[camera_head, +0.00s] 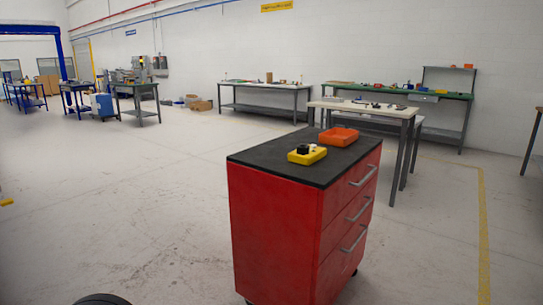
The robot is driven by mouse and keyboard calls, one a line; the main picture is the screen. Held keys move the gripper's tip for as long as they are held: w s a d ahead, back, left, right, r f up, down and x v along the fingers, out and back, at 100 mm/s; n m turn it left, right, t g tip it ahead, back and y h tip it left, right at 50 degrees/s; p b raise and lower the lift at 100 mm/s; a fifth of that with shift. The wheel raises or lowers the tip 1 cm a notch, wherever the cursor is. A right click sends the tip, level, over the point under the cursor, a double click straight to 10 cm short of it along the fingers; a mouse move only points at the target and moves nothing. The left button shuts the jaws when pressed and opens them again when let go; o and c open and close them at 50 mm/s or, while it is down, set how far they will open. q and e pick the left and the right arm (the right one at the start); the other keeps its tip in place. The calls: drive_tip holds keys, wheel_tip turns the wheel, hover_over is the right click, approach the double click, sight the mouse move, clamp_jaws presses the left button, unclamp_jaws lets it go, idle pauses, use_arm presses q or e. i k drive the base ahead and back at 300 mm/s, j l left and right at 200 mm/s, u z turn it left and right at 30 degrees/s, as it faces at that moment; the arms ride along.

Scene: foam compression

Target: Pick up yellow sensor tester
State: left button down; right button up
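The yellow sensor tester (315,156) is a small yellow box with a black part and a white part on top. Neither of my grippers is in view.
The cabinet's drawer handles face right. A white-topped table (365,107) stands close behind it; longer benches line the back wall. The floor left of and in front of the cabinet is clear. A small yellow thing (6,202) at the left edge is unclear.

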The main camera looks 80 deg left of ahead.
sight(304, 155)
drive_tip(key=u, duration=2.5)
